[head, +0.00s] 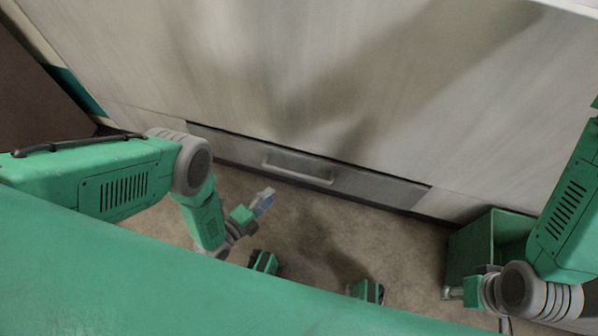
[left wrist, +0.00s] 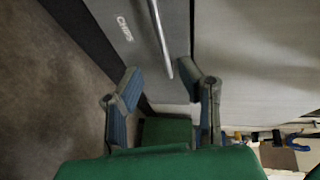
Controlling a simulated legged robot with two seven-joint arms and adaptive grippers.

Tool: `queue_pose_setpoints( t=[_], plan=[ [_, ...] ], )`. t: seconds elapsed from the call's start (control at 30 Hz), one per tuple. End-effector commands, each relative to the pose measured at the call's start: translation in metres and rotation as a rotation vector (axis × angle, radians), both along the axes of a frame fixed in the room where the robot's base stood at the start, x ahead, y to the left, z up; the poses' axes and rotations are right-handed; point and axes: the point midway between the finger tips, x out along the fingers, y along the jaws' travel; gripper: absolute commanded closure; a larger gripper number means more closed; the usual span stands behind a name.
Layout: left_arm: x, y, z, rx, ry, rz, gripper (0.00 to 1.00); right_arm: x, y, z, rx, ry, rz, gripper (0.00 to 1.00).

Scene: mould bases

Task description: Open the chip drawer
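The chip drawer (head: 370,187) is a long, low grey front at the foot of the pale cabinet, and it looks shut. Its bar handle (head: 298,172) is in the middle. In the left wrist view the drawer front (left wrist: 112,50) bears the word CHIPS, and the handle (left wrist: 158,38) ends near the gap between my fingers. My left gripper (head: 264,203) is open and empty, in front of and left of the handle, apart from it in the head view. Its two blue-padded fingers (left wrist: 160,72) are spread. My right gripper (head: 503,325) is mostly cut off at the bottom edge.
A green open bin (head: 472,248) stands on the floor to the right, beside my right arm. The pale cabinet front (head: 300,70) rises above the drawer. Brown floor (head: 320,225) in front of the drawer is clear. Small coloured items (left wrist: 285,140) show at the lower right of the wrist view.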

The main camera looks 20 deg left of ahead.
Motion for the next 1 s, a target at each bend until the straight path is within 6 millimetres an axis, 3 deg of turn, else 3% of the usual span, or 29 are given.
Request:
queue_pose_setpoints(
  t=[0.3, 0.5, 0.7, 1.0],
  plan=[
    [0.061, -0.030, -0.014, -0.003, -0.001, 0.000, 0.68, 0.000, -0.001, -0.030, -0.001, 0.000, -0.002, 0.60],
    [0.092, -0.043, -0.021, -0.005, 0.000, 0.001, 0.68, 0.000, -0.001, -0.044, -0.001, 0.000, -0.002, 0.60],
    [0.107, -0.050, -0.022, -0.002, 0.003, 0.001, 0.68, 0.000, -0.001, -0.050, -0.001, 0.000, -0.001, 0.60],
    [0.109, -0.052, -0.021, -0.002, 0.003, 0.001, 0.68, 0.000, -0.001, -0.050, -0.001, 0.000, -0.001, 0.60]
  ],
)
